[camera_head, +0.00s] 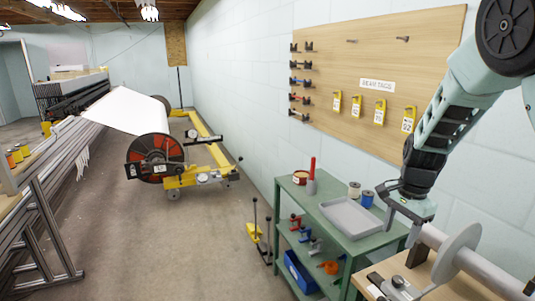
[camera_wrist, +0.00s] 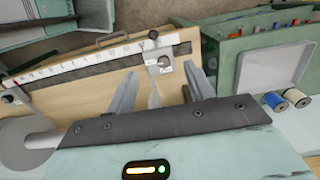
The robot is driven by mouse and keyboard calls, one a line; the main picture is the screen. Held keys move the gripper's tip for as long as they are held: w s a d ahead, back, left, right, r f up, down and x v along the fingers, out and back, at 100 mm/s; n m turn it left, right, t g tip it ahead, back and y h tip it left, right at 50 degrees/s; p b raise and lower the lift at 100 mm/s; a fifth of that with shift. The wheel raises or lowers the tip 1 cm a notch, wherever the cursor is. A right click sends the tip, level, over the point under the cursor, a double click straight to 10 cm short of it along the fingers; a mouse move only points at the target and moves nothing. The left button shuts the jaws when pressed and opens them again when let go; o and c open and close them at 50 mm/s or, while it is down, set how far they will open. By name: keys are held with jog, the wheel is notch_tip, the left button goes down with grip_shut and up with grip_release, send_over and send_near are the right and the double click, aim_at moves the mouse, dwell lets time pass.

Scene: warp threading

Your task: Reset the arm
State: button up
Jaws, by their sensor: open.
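My gripper (camera_head: 402,212) hangs at the right in the head view, above the boundary between the green cart and a wooden bench. In the wrist view its two grey fingers (camera_wrist: 163,88) stand well apart with nothing held between them. A small metal fitting on the bench shows through the gap, below the fingers. My arm is bent and comes down from the upper right.
The green cart (camera_head: 345,243) carries a grey tray (camera_head: 352,216), a red-topped tool and thread spools (camera_head: 367,198). The bench (camera_wrist: 108,85) bears a ruler (camera_wrist: 95,61); a flanged roller (camera_head: 462,257) is close by. Yellow tags (camera_head: 380,111) hang on the wall board. Floor at left is open.

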jog(key=s+a+r+n+y, duration=0.1)
jog(key=s+a+r+n, duration=0.15)
jog(key=a, duration=0.35)
jog(key=s+a+r+n, duration=0.1)
jog(key=s+a+n, duration=0.2)
jog(key=s+a, duration=0.15)
jog(key=s+a+r+n, duration=0.1)
jog(key=s+a+n, duration=0.2)
jog(key=s+n, duration=0.2)
jog(key=s+a+r+n, duration=0.1)
jog(key=s+a+n, duration=0.3)
jog(key=s, duration=0.6)
jog(key=s+a+r+n+h, duration=0.1)
jog(key=s+a+n, duration=0.3)
jog(key=s+n, duration=0.3)
jog(key=shift+s+r, duration=0.2)
jog(key=shift+r, duration=0.05)
